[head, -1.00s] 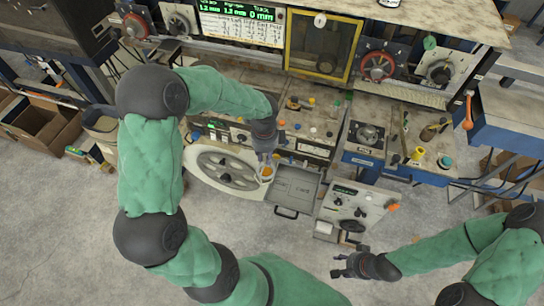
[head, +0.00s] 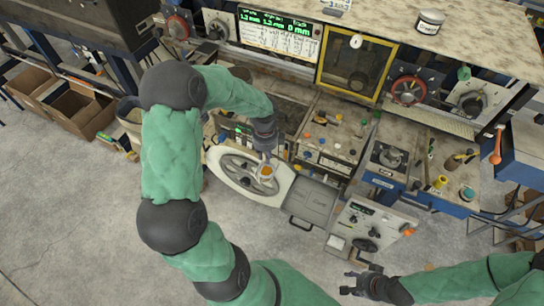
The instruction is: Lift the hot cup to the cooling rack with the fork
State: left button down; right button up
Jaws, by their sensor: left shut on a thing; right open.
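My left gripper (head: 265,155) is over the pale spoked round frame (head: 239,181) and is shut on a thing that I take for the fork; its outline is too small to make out. A small pale cup with an orange top (head: 266,172) shows right under the fingertips, over the right part of the round frame. I cannot tell whether the cup touches the frame. No other thing can be clearly made out as the cooling rack. My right gripper (head: 356,283) is open and empty, low in the view in front of the control box.
A grey tray (head: 312,203) adjoins the round frame on the right. A pale control box (head: 366,226) with knobs stands beyond it. The bench behind holds a yellow-framed window (head: 354,64), a red wheel (head: 408,91) and a yellow cup (head: 440,182). Floor in front is clear.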

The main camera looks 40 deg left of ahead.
pick_arm(q)
jog(key=s+a+r+p, duration=0.1)
jog(key=s+a+p, duration=0.1)
jog(key=a, duration=0.9)
jog(key=s+a+r+p, duration=0.2)
jog(key=s+a, duration=0.1)
jog(key=a, duration=0.9)
jog(key=s+a+r+p, duration=0.2)
jog(key=a, duration=1)
jog(key=shift+s+a, duration=0.2)
jog(key=shift+a, duration=0.05)
dwell(0.7)
